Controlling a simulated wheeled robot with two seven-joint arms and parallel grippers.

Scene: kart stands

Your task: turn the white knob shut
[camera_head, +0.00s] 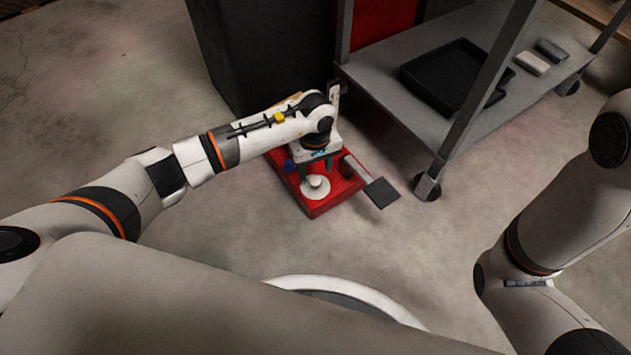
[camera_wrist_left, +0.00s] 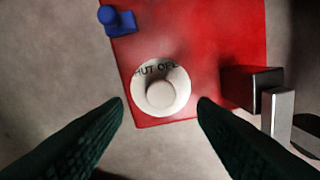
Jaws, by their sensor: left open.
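The white knob (camera_head: 316,184) sits on a round white plate near the front edge of a red base (camera_head: 322,206) on the floor. My left gripper (camera_head: 318,170) is above the red base, just behind the knob in the head view. My right gripper is out of view.
A blue knob (camera_wrist_left: 116,19) stands at the base's left edge. A lever with a dark flat pad (camera_head: 382,193) sticks out to the right. A grey wheeled cart (camera_head: 385,80) with a black tray (camera_head: 455,75) stands behind right. The floor in front is clear.

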